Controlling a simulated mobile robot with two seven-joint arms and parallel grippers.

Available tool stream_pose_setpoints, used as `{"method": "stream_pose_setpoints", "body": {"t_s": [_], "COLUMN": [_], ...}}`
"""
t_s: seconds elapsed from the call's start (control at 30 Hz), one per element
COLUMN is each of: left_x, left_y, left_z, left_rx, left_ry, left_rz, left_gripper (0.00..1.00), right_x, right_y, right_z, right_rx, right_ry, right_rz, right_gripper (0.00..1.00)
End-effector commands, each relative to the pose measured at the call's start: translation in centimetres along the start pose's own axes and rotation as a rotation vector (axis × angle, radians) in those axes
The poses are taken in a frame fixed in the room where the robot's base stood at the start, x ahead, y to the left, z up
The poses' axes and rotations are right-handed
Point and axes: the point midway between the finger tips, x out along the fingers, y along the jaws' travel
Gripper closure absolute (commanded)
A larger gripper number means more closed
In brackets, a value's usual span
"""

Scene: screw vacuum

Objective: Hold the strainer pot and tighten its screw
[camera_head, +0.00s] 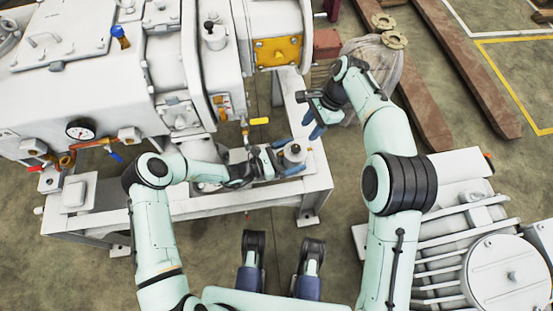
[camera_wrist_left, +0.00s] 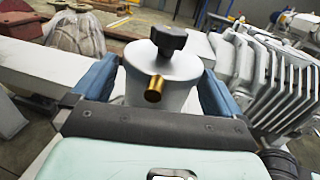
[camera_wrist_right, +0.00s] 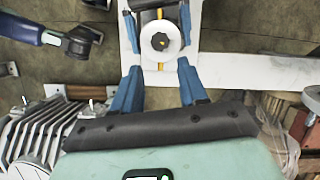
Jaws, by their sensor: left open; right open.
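The strainer pot (camera_head: 294,158) is a white cylinder on the white machine frame. It carries a black star-shaped screw knob (camera_wrist_left: 168,40) on its lid and a brass stub (camera_wrist_left: 154,90) on its side. The knob also shows in the right wrist view (camera_wrist_right: 160,41). My left gripper (camera_head: 282,164) is open, with its blue fingers on either side of the pot; whether they touch it I cannot tell. My right gripper (camera_head: 313,123) is open and empty, above the pot and to its right in the head view. Its fingers point toward the knob, apart from it.
The large white machine (camera_head: 90,80) with a gauge (camera_head: 79,129) fills the left. A yellow-handled valve (camera_head: 258,121) is near the pot. A finned motor (camera_head: 470,235) stands at lower right. Rusty beams (camera_head: 470,65) lie at upper right. Floor shows between frame and motor.

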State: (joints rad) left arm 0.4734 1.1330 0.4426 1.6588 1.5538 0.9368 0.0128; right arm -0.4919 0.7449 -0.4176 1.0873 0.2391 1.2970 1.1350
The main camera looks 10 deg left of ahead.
Motion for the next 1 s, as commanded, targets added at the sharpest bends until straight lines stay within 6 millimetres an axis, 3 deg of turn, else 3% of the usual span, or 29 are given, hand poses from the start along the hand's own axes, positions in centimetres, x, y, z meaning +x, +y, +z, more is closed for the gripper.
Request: {"method": "stream_pose_setpoints", "body": {"t_s": [0.2,0.57,0.8,0.87,1.0], "left_x": [2.3,2.8,2.7,2.7,2.7], "left_y": [0.0,0.0,0.0,0.0,0.0], "left_z": [0.0,0.0,0.0,0.0,0.0], "left_rx": [0.001,0.000,0.000,0.000,0.000], "left_ry": [0.000,0.001,0.000,0.000,0.000], "left_rz": [-0.001,0.001,0.000,0.000,0.000], "left_gripper": [0.00,0.00,0.71,0.71,0.71], "right_x": [0.0,0.0,0.0,0.0,0.0], "right_y": [0.0,0.0,0.0,0.0,0.0], "right_z": [0.0,0.0,0.0,0.0,0.4], "right_rx": [0.000,0.000,0.000,-0.005,-0.097], "right_ry": [0.000,0.000,0.000,0.001,0.022], "right_rz": [0.000,0.000,0.000,0.000,0.007], "right_gripper": [0.57,0.57,0.54,0.40,0.40]}}
